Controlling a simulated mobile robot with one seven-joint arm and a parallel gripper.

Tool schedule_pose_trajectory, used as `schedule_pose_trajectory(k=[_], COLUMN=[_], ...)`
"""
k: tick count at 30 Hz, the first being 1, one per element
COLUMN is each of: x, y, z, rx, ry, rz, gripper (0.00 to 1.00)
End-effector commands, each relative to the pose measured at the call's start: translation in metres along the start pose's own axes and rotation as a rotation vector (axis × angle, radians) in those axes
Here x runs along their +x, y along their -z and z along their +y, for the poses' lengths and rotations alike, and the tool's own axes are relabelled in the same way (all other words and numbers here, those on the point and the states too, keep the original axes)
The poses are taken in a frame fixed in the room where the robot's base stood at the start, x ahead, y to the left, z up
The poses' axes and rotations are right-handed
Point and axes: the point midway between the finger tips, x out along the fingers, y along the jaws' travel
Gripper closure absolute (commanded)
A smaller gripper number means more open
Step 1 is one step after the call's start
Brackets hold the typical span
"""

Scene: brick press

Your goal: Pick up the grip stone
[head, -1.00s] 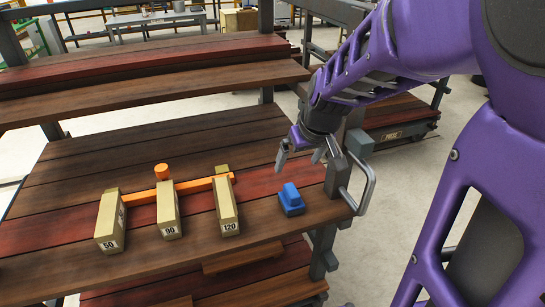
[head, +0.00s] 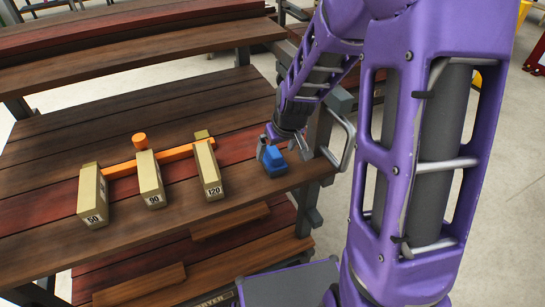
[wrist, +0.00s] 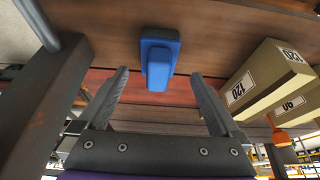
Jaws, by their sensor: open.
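The grip stone appears to be the small blue block (head: 274,160) with a raised top, lying near the right end of the wooden shelf. In the wrist view the blue block (wrist: 158,58) lies just beyond the fingertips, roughly midway between them. My gripper (head: 278,150) is open and close to the block in the head view. In the wrist view my gripper (wrist: 160,75) shows both fingers apart with nothing between them. I cannot tell whether a finger touches the block.
Blocks marked 50 (head: 92,197), 90 (head: 150,180) and 120 (head: 208,170) stand left of the blue block with an orange bar (head: 165,157) behind them. A grey metal handle (head: 343,145) and dark post edge the shelf at right. Bare planks lie between block 120 and the blue block.

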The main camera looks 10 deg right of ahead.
Motion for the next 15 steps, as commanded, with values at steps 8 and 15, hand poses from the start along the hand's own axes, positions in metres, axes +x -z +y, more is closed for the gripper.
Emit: schedule_pose_trajectory(k=[8, 15], x=[0.042, 0.051], y=[0.001, 0.003], z=[0.002, 0.002], rx=[0.0, 0.0], ry=[0.001, 0.0], rz=[-0.001, 0.001], gripper=[0.0, 0.0])
